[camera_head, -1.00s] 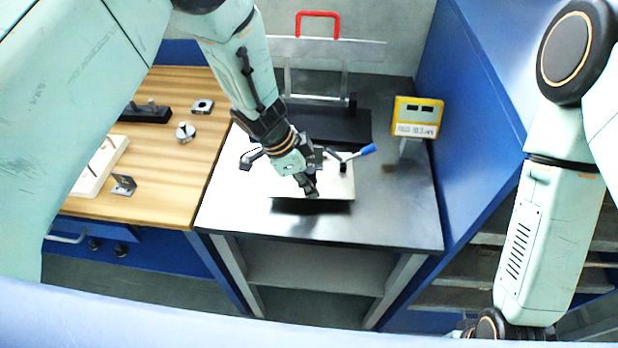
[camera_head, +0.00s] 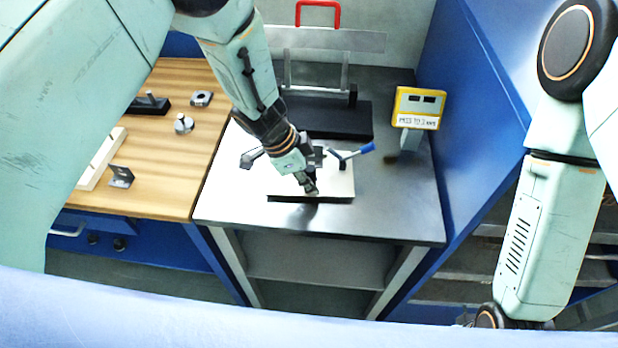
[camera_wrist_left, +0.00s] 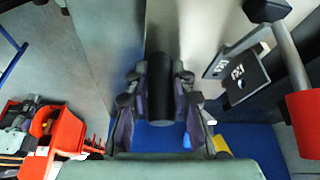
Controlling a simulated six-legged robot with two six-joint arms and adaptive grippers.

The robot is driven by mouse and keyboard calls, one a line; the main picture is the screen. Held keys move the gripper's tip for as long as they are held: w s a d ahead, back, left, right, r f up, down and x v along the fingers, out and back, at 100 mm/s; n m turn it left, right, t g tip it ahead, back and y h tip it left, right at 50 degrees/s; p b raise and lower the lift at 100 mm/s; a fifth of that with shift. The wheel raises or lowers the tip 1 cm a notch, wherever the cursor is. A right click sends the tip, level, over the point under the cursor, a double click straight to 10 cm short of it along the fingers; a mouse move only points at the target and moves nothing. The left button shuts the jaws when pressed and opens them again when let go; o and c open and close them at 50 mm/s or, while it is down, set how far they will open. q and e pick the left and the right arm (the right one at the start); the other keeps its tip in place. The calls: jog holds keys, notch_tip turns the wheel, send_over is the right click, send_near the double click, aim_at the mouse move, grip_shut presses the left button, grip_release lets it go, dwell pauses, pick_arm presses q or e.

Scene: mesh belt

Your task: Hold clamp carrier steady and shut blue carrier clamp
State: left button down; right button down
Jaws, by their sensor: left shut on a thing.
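The clamp carrier (camera_head: 336,188) is a pale flat plate with a dark front edge on the grey metal table. A clamp with a blue-tipped lever (camera_head: 366,148) is at its right; the lever points out to the right and slightly up. My left gripper (camera_head: 309,188) is over the front middle of the carrier. In the left wrist view its fingers (camera_wrist_left: 160,105) are shut on a black cylindrical grip (camera_wrist_left: 160,75). I cannot tell whether the carrier touches the table. A dark clamp arm (camera_head: 251,158) shows at its left. My right gripper is out of view.
A black block (camera_head: 330,118) lies behind the carrier, before a rack with a red handle (camera_head: 318,8). A yellow display (camera_head: 419,107) stands at right, beside a blue wall. A wooden bench (camera_head: 165,190) with small metal parts is at left. The table's front strip is clear.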

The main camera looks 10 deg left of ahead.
pick_arm(q)
jog(key=shift+f, duration=0.55)
dwell(0.8)
jog(key=c, duration=1.1)
grip_release()
jog(key=shift+c, duration=0.2)
grip_shut()
